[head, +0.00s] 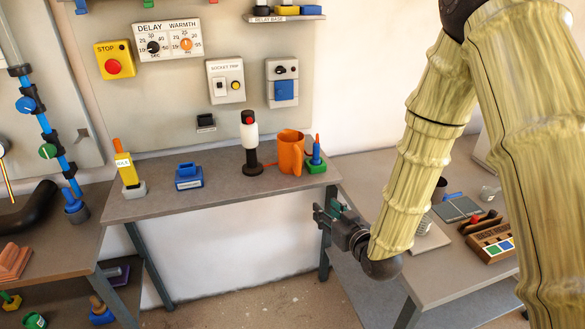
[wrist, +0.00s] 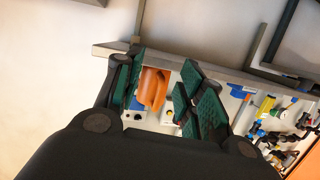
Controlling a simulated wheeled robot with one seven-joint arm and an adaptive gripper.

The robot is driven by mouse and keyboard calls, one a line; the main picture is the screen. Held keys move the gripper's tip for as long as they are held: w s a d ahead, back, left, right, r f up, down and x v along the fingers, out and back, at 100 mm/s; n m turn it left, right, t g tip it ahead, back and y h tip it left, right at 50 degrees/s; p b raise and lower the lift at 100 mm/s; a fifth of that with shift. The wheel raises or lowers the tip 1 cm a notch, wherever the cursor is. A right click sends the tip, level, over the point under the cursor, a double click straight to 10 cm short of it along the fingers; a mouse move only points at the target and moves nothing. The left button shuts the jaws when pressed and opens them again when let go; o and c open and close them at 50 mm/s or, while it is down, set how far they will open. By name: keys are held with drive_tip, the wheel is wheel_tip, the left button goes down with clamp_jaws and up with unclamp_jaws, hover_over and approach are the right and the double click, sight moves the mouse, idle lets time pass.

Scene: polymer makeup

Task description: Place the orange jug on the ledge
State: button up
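The orange jug (head: 289,155) stands upright on the grey workbench (head: 220,198), near its right end. A narrow grey ledge (head: 285,17) is on the wall panel at the top of the head view, with small blue and yellow items on it. My gripper (head: 321,214) is in front of the bench's right corner, lower than the jug and apart from it. In the wrist view my gripper (wrist: 164,84) is open, with its green-padded fingers spread. The jug (wrist: 153,88) shows between them, beyond the fingertips, partly covered by a finger.
A white-and-black post with a red top (head: 249,145) stands left of the jug. A green-based holder with an orange-topped tool (head: 316,160) is close on its right. A blue block (head: 188,177) and a yellow tool (head: 127,172) are farther left. A second table (head: 440,275) is right of my gripper.

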drive_tip(key=n+t+y+b, duration=0.1)
drive_tip(key=t+y, duration=0.1)
approach(300, 166)
drive_tip(key=shift+n, duration=0.3)
drive_tip(key=p+x, duration=0.1)
drive_tip(key=x, duration=0.3)
drive_tip(key=shift+w+r, duration=0.15)
drive_tip(key=shift+w, duration=0.1)
drive_tip(key=shift+p+x, duration=0.85)
drive_tip(key=shift+x, duration=2.3)
drive_tip(key=shift+s, duration=0.1)
clamp_jaws()
